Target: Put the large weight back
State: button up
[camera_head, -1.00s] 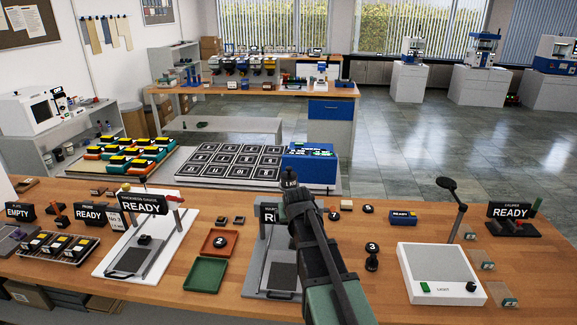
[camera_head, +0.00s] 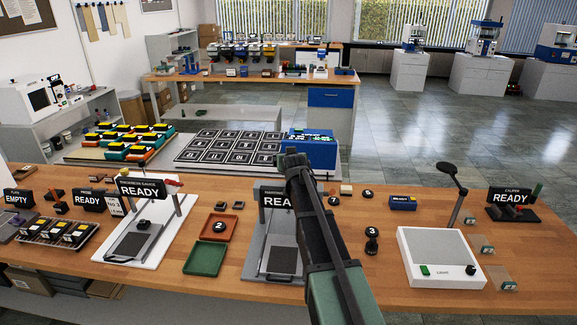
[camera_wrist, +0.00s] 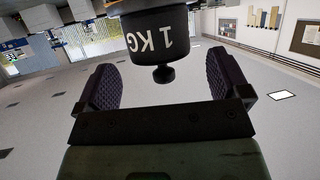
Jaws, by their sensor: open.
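The large weight (camera_wrist: 157,40), a black cylinder marked 1 KG, appears upside down at the top of the wrist view. Its small knob (camera_wrist: 163,74) points toward my gripper (camera_wrist: 160,82) and lies between the two fingers in the picture. The fingers are apart, with clear space on both sides of the knob. In the head view, my gripper (camera_head: 292,158) is raised in front of the middle press (camera_head: 285,261). It partly covers that press's READY sign (camera_head: 272,201). The weight cannot be made out in the head view, and what it rests on is not clear.
The thickness gauge (camera_head: 133,240) stands left of my arm, with a red tray (camera_head: 219,229) and a green tray (camera_head: 205,259) between. A dark handled piece marked 3 (camera_head: 372,243) and a white light box (camera_head: 440,258) stand to the right.

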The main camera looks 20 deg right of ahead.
jog(key=b+x, duration=0.1)
jog(key=x, duration=0.3)
jog(key=shift+f, duration=0.15)
jog(key=shift+s+a, duration=0.1)
jog(key=shift+s, duration=0.05)
jog(key=shift+c, duration=0.3)
grip_shut()
notch_tip(320, 180, up, 11)
jog(key=p, duration=1)
jog(key=shift+f, duration=0.35)
